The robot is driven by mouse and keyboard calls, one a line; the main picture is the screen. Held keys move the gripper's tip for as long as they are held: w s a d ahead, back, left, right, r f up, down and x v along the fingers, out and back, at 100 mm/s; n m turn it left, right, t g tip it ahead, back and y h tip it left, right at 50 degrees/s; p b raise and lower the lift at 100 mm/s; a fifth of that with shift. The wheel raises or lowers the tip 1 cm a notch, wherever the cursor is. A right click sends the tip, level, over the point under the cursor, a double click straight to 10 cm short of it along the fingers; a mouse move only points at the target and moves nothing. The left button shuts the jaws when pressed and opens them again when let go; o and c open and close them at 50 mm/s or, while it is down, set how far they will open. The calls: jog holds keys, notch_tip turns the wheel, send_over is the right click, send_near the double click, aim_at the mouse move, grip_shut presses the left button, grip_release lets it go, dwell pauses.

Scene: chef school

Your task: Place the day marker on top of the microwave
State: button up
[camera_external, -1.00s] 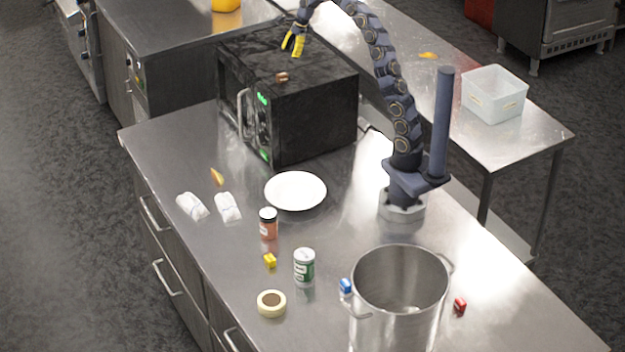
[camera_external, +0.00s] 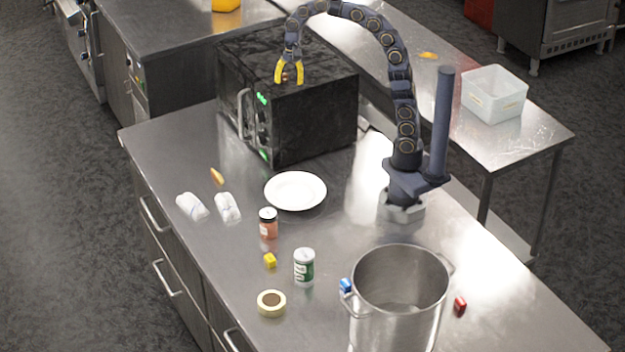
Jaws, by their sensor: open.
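The black microwave (camera_external: 305,115) stands at the far end of the steel counter. A small brown-orange block (camera_external: 285,76) rests on its top, near the front left; it may be the day marker, but its label is too small to read. My gripper (camera_external: 289,79) points down over the microwave top with its yellow fingers spread open. The block shows between the fingers; I cannot tell whether they touch it.
A white plate (camera_external: 295,191), an orange-labelled jar (camera_external: 268,224), a green-and-white can (camera_external: 304,267), a tape roll (camera_external: 271,303) and a large steel pot (camera_external: 398,300) stand on the counter. White packets lie at left.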

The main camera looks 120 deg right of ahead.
jog(key=a+f+n+g, duration=0.2)
jog(key=a+n, duration=0.6)
jog(key=a, duration=0.5)
jog(key=s+a+f+n+g+h, duration=0.1)
jog(key=s+a+f+n, duration=0.3)
jog(key=s+a+n, duration=0.2)
jog(key=s+a+f+n+g+h, duration=0.1)
jog(key=s+a+f+n, duration=0.3)
jog(key=s+n, duration=0.5)
jog(key=shift+s+a+f, duration=0.25)
jog(key=shift+a, duration=1)
